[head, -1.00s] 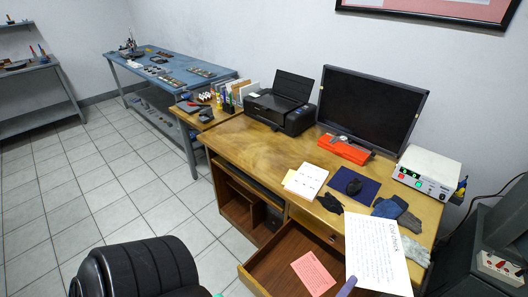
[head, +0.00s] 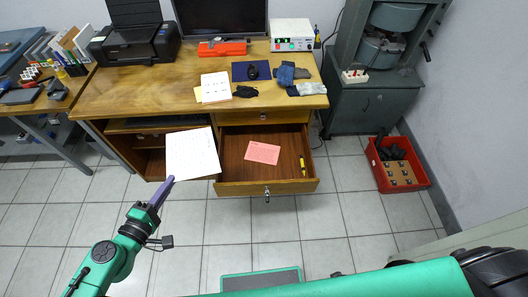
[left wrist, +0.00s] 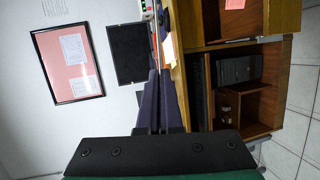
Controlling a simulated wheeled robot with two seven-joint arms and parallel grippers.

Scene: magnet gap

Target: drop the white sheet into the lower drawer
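The white sheet (head: 192,153), with faint writing, shows in the head view left of the open lower drawer (head: 268,189). Its right edge meets the drawer's left wall in the picture; its height cannot be told. My left gripper (head: 170,181) has its purple fingers closed at the sheet's lower left edge. In the left wrist view the fingers (left wrist: 159,75) are together, and the sheet between them is hard to make out. The drawer holds a pink sheet (head: 263,152) and a yellow-handled tool (head: 303,164). My right gripper is out of view.
The wooden desk (head: 150,92) stands behind, with a shut upper drawer (head: 262,117) above the open one. Papers (head: 216,87), a mouse on a blue pad and gloves lie on its top. A red crate (head: 398,163) stands on the floor at right. The tiles before the drawer are clear.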

